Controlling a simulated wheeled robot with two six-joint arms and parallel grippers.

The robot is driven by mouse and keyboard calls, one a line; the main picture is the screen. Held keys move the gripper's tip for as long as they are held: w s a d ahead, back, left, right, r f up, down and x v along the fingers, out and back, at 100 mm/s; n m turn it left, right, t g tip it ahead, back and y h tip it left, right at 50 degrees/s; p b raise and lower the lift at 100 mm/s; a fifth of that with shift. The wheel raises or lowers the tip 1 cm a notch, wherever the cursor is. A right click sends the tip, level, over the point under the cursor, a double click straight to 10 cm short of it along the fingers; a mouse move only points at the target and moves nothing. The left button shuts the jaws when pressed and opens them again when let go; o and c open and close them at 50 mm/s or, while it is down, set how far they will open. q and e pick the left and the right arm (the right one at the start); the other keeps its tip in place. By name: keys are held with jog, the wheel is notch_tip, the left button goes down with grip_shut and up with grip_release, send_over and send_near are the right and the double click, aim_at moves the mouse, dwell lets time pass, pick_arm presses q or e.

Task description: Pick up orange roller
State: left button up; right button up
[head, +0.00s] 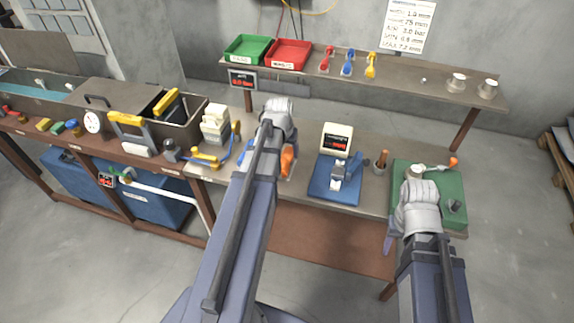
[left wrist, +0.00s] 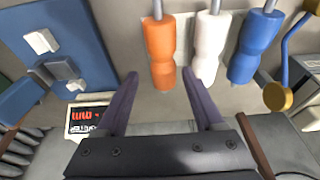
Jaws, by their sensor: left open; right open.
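The orange roller (left wrist: 161,50) stands out in the left wrist view, beside a white roller (left wrist: 209,45) and a blue roller (left wrist: 254,45). My left gripper (left wrist: 159,82) is open and empty. Its two purple fingertips lie on either side of the orange roller's lower end in that view; I cannot tell the remaining depth gap. In the head view the orange roller (head: 288,160) shows just right of my left wrist, which hides the left fingers and the white roller. My right gripper (head: 389,236) is mostly hidden by its wrist, with one purple finger showing before the bench's front edge.
Right of the orange roller is a blue stand (head: 333,180) with a small display (head: 336,141). A green board (head: 440,180) lies under my right wrist. Several tools and a box lie left on the bench. A shelf (head: 400,80) with green and red trays runs behind.

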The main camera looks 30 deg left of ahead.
aim_at(285, 159)
pick_arm(q)
jog(key=shift+f, duration=0.15)
jog(key=b+x, duration=0.4)
jog(key=shift+s+a+f, duration=0.15)
jog(key=shift+s+f, duration=0.05)
jog(key=shift+s, duration=0.2)
jog(key=shift+w+f+b, duration=0.2)
jog(key=shift+f+b, duration=0.35)
jog(key=shift+r, duration=0.1)
jog(key=shift+c, duration=0.2)
grip_shut()
